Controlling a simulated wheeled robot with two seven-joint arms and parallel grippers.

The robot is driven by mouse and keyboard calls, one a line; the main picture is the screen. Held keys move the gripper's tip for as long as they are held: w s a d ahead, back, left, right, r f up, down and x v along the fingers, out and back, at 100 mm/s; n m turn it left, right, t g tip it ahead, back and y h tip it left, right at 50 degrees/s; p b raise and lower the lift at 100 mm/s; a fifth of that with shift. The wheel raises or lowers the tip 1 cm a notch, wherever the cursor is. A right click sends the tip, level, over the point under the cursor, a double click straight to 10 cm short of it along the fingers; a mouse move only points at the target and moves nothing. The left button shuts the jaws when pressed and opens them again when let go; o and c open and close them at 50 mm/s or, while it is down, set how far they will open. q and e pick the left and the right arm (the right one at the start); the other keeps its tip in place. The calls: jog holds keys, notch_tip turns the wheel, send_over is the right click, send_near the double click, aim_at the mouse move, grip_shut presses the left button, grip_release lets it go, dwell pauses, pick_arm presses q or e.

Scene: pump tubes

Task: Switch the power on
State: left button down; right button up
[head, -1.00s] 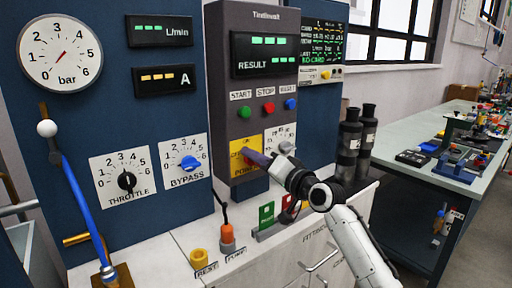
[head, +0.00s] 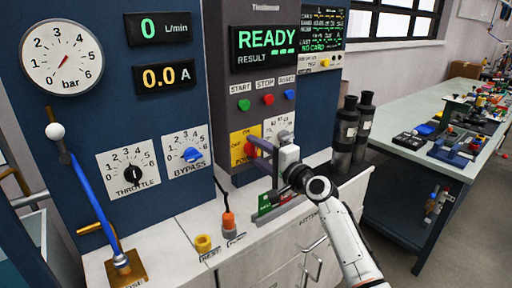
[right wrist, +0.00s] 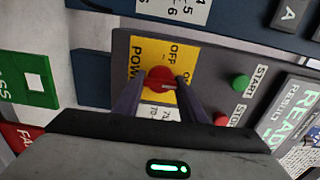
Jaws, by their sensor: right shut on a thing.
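The power switch is a red rotary knob (right wrist: 160,77) on a yellow plate marked OFF and POWER (head: 240,139), low on the grey control panel (head: 228,75). In the right wrist view my right gripper (right wrist: 158,92) has its two dark fingers on either side of the knob, shut on it. In the head view the right gripper (head: 256,146) reaches the plate from the right and partly hides the knob. The panel display (head: 265,45) reads READY. The flow display (head: 158,28) shows 0 and the current display (head: 164,77) shows 0.0. My left gripper is not in view.
START, STOP and RESET buttons (head: 268,99) sit above the switch. Throttle (head: 132,174) and bypass (head: 191,154) dials are to the left.

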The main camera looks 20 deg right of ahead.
jog(key=shift+a, duration=0.1)
dwell(0.3)
jog(key=o, duration=1.1)
jog(key=shift+c, duration=0.2)
jog(key=v, duration=1)
jog(key=shift+s, duration=0.15)
